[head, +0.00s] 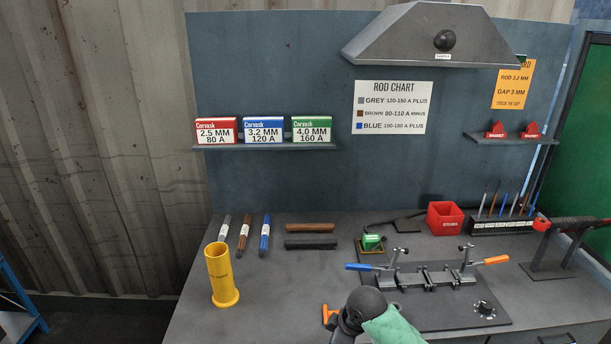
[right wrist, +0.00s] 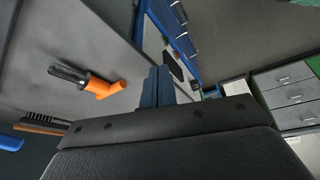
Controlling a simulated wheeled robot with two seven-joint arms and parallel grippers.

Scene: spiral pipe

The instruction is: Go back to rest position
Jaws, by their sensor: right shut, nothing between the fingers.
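In the head view a dark rounded part of my arm with a green cover shows at the bottom centre, in front of the bench; the gripper's fingers cannot be made out there. My left gripper is not in view. An orange-handled tool (head: 328,315) lies on the bench just left of my arm.
The bench (head: 270,315) holds a yellow tube (head: 221,275) at left, a clamp fixture (head: 425,278) on a dark plate, a red bin (head: 444,218) and a torch stand (head: 550,255) at right. A hood (head: 430,35) overhangs the back. Drawers (right wrist: 290,95) stand right in the wrist view.

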